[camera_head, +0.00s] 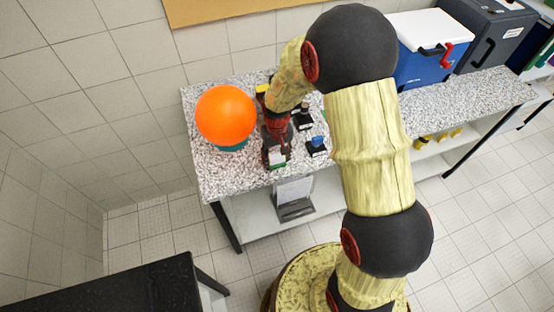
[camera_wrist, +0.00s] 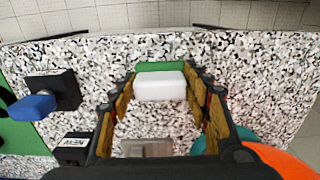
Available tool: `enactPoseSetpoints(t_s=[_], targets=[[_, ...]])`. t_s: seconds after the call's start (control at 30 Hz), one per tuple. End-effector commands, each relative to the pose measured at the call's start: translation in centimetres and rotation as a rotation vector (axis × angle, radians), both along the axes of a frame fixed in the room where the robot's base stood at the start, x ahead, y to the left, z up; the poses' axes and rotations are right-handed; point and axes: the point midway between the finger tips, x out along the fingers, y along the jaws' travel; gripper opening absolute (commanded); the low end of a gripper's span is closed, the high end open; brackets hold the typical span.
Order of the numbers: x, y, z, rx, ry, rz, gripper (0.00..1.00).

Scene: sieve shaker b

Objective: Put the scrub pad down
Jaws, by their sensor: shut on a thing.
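The scrub pad is a small block with a white body and a green layer. In the wrist view the scrub pad (camera_wrist: 160,86) sits between my fingertips, its green side toward the top of the picture. My gripper (camera_wrist: 160,82) is shut on it, one finger at each side. In the head view my gripper (camera_head: 276,150) points down over the speckled bench top (camera_head: 225,178), near the front edge, with the scrub pad (camera_head: 277,157) at its tip. I cannot tell whether the pad touches the bench top.
An orange ball (camera_head: 226,114) on a teal ring (camera_head: 232,147) stands left of my gripper. A black block with a blue top (camera_head: 317,146) stands close on the right. A blue cooler (camera_head: 428,50) is farther right.

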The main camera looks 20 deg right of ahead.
Motion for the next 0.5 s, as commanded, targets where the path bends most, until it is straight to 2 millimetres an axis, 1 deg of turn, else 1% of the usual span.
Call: enactPoseSetpoints(t_s=[0.03,0.07,0.3,0.43,0.47,0.5], targets=[[0.03,-0.02,-0.61,0.000,-0.001,0.000,0.28],[0.05,-0.02,-0.72,0.000,-0.001,0.000,0.28],[0.07,-0.03,-0.67,0.000,-0.002,0.000,0.28],[0.06,-0.03,-1.05,0.000,-0.002,0.000,0.28],[0.06,-0.03,-0.97,0.000,-0.002,0.000,0.49],[0.06,-0.03,-0.94,0.000,-0.002,0.000,0.52]])
